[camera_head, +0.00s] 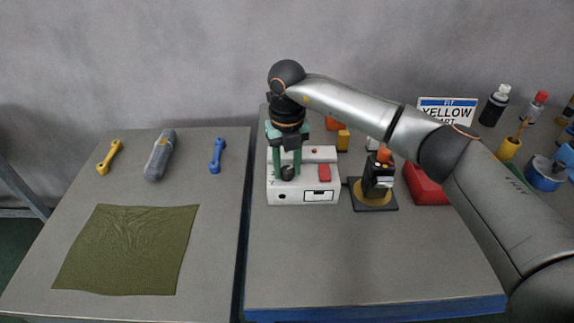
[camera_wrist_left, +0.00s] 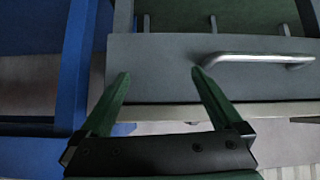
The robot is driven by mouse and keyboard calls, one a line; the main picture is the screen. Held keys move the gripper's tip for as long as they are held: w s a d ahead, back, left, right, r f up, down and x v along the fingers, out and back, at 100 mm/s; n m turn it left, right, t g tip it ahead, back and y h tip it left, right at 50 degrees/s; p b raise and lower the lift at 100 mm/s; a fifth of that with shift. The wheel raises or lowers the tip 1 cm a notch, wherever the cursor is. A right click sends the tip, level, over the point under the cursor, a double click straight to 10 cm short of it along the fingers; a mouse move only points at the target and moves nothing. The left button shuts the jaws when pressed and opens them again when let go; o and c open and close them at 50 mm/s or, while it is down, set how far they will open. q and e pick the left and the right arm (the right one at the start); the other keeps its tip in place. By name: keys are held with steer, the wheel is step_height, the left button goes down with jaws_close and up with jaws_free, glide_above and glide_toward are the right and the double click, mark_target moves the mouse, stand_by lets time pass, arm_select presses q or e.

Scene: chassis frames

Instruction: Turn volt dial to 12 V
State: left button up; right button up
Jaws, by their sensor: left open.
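The white power supply box (camera_head: 318,191) stands on the right table. It has a dark round dial (camera_head: 287,172) on its left part, a red block-like part and a small display window. My right gripper (camera_head: 287,170) points down over the box, its green fingers apart on either side of the dial. A narrow gap seems to show, but contact is hard to judge. The dial's marks are too small to read. My left gripper (camera_wrist_left: 161,75) shows in the left wrist view, open and empty, before a grey drawer front (camera_wrist_left: 165,75) with a metal handle (camera_wrist_left: 258,58).
A black device on a dark base (camera_head: 375,204) stands right of the box, with a red box (camera_head: 424,184) behind my right arm. Bottles and a yellow cup (camera_head: 508,149) are at the far right. The left table holds a green cloth (camera_head: 127,248) and tools. The right table's front is clear.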

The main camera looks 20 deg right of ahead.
jaws_close()
steer(key=shift+n, duration=0.3)
steer(key=n+b, duration=0.1)
steer(key=n, duration=0.4)
steer(key=n+b, duration=0.1)
steer(key=n, duration=0.5)
stand_by(0.4)
stand_by(0.5)
steer(key=shift+o, duration=2.3)
jaws_free()
steer(key=shift+r, duration=0.1)
